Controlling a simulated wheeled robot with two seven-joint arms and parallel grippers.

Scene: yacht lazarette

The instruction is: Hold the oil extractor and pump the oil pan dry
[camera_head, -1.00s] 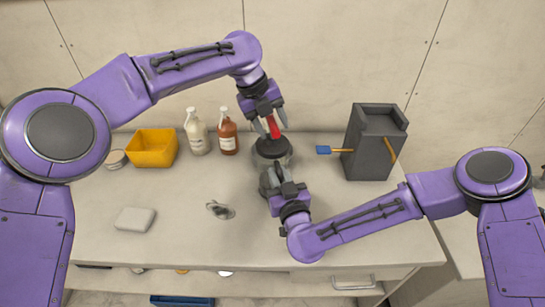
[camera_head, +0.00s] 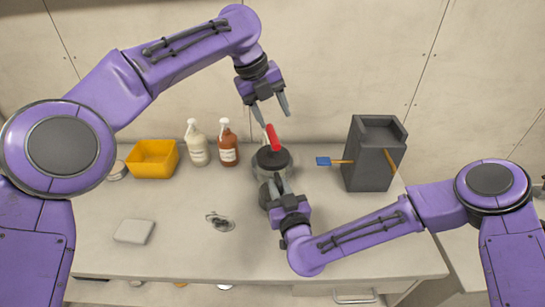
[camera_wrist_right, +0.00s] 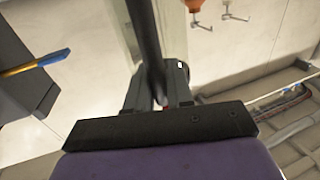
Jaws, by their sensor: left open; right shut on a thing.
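The oil extractor (camera_head: 271,163) stands on the counter, a squat round vessel with a dark lid and a red handle (camera_head: 273,138) sticking up from its top. My left gripper (camera_head: 273,112) is open and empty, just above the red handle and apart from it. My right gripper (camera_head: 275,188) is shut on the extractor at its near side and partly hides it. In the right wrist view my gripper fingers (camera_wrist_right: 157,90) are close up, with a dark tube-like part between them. I cannot make out an oil pan.
A dark grey box-like stand (camera_head: 372,155) with a blue-tipped tool stands at right. A yellow bin (camera_head: 152,160), a cream bottle (camera_head: 197,145) and a brown bottle (camera_head: 228,145) stand at back left. A pale block (camera_head: 134,231) and a small metal fitting (camera_head: 220,221) lie in front.

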